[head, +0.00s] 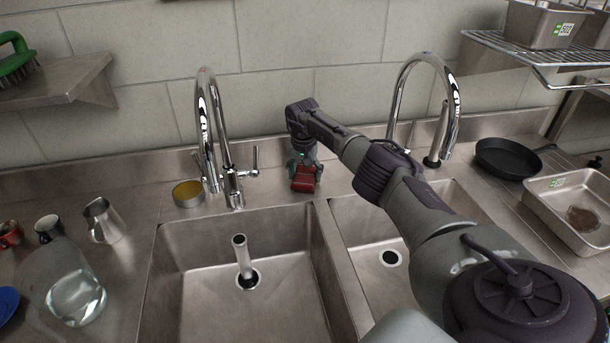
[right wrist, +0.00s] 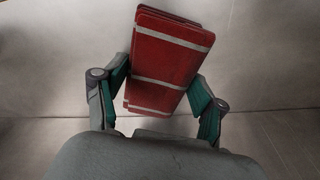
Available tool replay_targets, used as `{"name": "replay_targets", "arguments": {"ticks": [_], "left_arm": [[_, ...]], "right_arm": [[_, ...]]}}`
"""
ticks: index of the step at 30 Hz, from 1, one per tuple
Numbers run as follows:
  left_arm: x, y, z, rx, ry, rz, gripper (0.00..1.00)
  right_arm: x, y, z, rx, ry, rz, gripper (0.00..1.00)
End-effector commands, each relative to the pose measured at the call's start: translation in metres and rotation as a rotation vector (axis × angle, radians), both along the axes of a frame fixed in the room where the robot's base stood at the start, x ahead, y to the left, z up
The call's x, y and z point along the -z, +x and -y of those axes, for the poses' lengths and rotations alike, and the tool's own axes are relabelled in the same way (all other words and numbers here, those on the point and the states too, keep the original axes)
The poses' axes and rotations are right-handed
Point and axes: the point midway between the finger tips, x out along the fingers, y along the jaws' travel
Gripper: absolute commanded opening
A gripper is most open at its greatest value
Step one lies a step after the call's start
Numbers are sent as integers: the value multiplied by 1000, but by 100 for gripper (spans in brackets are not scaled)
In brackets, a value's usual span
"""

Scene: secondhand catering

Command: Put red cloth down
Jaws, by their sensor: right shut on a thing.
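The red cloth (head: 304,178) is a folded red stack with pale stripes, low over or on the steel ledge behind the two sinks. In the right wrist view the cloth (right wrist: 168,62) lies between the two fingers. My right gripper (head: 304,163) points down and is shut on the cloth; it also shows in the right wrist view (right wrist: 160,98). Whether the cloth's underside touches the steel is hard to tell. My left gripper is not in view.
Two faucets (head: 232,180) (head: 455,125) flank the cloth. A yellow-filled tin (head: 188,194) stands left of it. The left sink (head: 200,285) holds an upright pipe (head: 242,258). A metal jug (head: 103,221) and glass jar (head: 75,295) stand left. A black pan (head: 505,158) and steel tray (head: 560,225) lie right.

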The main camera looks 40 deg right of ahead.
Motion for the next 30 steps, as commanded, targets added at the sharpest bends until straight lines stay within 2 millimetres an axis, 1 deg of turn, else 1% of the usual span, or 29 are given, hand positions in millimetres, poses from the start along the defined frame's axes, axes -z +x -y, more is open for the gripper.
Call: {"name": "replay_targets", "arguments": {"ticks": [4,5,9,18,22,23,26,30], "left_arm": [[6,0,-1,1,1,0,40],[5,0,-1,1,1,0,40],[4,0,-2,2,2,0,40],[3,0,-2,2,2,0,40],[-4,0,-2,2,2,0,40],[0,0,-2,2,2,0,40],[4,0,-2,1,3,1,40],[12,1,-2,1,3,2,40]], "right_arm": [[5,0,0,0,0,0,37],[4,0,0,0,0,0,71],[3,0,0,0,0,0,95],[3,0,0,0,0,0,95],[-4,0,0,0,0,0,95],[-5,0,0,0,-1,2,95],[-21,-1,-1,-2,-3,4,95],[-51,-3,-4,-1,-3,6,95]]}}
